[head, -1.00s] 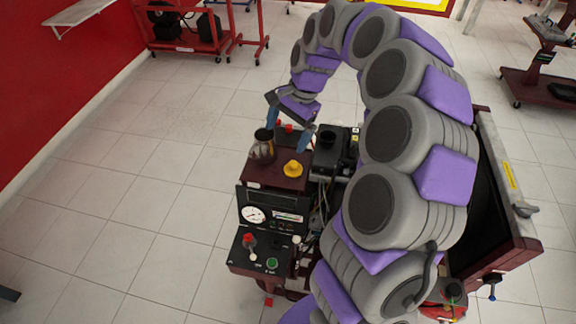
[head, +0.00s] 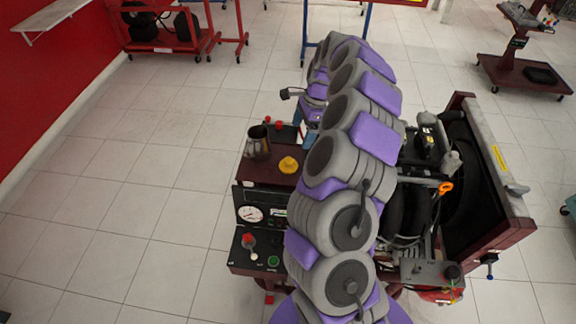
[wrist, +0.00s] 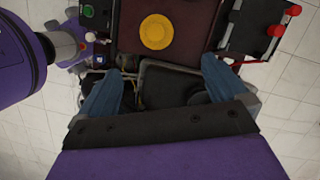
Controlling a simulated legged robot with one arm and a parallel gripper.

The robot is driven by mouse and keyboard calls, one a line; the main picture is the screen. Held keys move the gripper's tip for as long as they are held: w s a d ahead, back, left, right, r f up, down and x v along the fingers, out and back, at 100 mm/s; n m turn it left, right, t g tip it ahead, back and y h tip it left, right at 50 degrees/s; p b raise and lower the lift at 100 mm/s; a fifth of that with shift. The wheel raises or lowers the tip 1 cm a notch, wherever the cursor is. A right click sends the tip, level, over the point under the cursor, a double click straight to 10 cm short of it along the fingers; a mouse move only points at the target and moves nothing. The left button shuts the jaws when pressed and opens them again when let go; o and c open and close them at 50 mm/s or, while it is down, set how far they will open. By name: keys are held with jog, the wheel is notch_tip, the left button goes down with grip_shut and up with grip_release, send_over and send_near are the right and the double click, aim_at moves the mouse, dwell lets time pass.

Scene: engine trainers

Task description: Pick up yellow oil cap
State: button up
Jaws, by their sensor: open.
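The yellow oil cap (head: 289,165) sits on the dark red top of the engine trainer's box (head: 262,172), near its right edge. It also shows in the wrist view as a round yellow disc (wrist: 157,32) at the top centre, beyond the fingertips. My gripper (wrist: 160,80) is open, with its blue fingers wide apart and nothing between them. It hangs over the black engine parts beside the box, apart from the cap. In the head view my arm hides part of the gripper.
A metal jug (head: 257,142) stands on the box, left of and behind the cap. A control panel with a gauge (head: 250,213) is in front. The engine (head: 420,200) and radiator lie to the right. The tiled floor at left is clear.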

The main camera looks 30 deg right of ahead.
aim_at(289, 159)
jog(key=b+x, duration=0.1)
jog(key=x, duration=0.7)
jog(key=shift+f+b, duration=0.3)
jog(key=shift+b, duration=0.05)
jog(key=f, duration=0.1)
jog(key=a+f+b, duration=0.1)
jog(key=a+f, duration=0.1)
jog(key=f, duration=0.1)
jog(key=shift+a+b, duration=0.25)
jog(key=shift+b, duration=0.15)
jog(key=shift+a+f, duration=0.1)
jog(key=shift+f, duration=0.25)
jog(key=shift+c, duration=0.4)
jog(key=c, duration=1)
